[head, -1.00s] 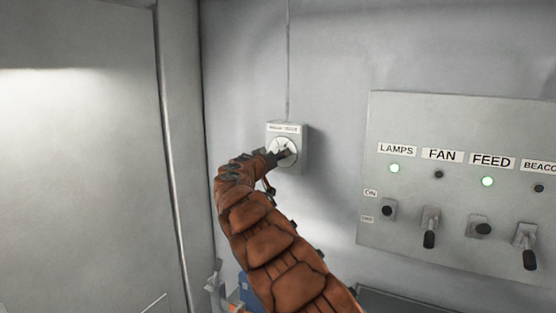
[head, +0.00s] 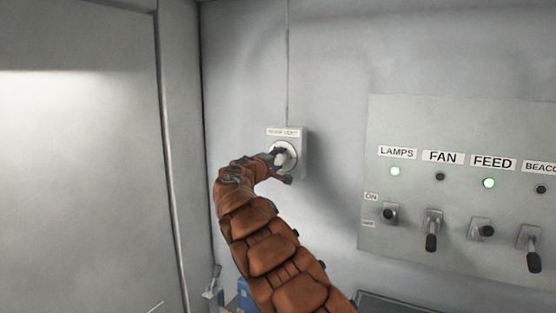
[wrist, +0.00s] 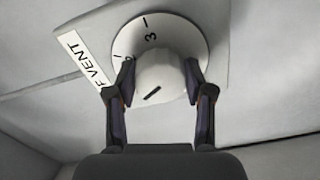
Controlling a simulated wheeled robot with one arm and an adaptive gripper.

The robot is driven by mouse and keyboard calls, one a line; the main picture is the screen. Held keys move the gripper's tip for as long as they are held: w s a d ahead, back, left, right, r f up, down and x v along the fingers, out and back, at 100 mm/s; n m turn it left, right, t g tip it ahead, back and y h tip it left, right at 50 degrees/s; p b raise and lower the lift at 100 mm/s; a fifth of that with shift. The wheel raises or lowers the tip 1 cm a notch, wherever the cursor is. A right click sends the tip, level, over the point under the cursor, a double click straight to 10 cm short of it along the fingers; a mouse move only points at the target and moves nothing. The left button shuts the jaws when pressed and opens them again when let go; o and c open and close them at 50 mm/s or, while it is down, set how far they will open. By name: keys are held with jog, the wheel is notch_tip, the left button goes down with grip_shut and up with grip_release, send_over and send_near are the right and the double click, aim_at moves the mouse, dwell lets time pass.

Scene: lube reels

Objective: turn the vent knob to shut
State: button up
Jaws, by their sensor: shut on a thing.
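The vent knob (wrist: 160,82) is a pale round knob with a dark pointer line, on a white dial marked with numbers; a "3" shows at the top in the wrist view. The label beside the dial ends in "VENT". My gripper (wrist: 158,80) has one finger on each side of the knob and is shut on it. In the head view my gripper (head: 280,158) is at the vent box (head: 299,140) on the wall and covers part of the dial (head: 291,150). The pointer points down-left in the wrist view; which mark it meets is hidden.
A switch panel (head: 460,240) with lamps and toggles labelled LAMPS, FAN, FEED and BEACO… is on the wall to the right. A pale door or cabinet side (head: 80,160) stands at left. A blue object (head: 246,295) is low behind my arm.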

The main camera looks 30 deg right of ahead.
jog(key=n+p, duration=0.1)
jog(key=n, duration=0.2)
jog(key=shift+r+n+p, duration=0.1)
jog(key=shift+n+p, duration=0.2)
jog(key=shift+n, duration=0.1)
jog(key=n+p, duration=0.1)
jog(key=n, duration=0.1)
jog(key=shift+r+n, duration=0.1)
jog(key=shift+n, duration=0.2)
jog(key=n+p, duration=0.3)
jog(key=n, duration=0.2)
jog(key=shift+p, duration=0.4)
jog(key=shift+f+n, duration=0.2)
jog(key=shift+n, duration=0.1)
jog(key=o, duration=1.2)
jog(key=shift+c, duration=0.2)
jog(key=shift+a, duration=0.1)
jog(key=v, duration=1.2)
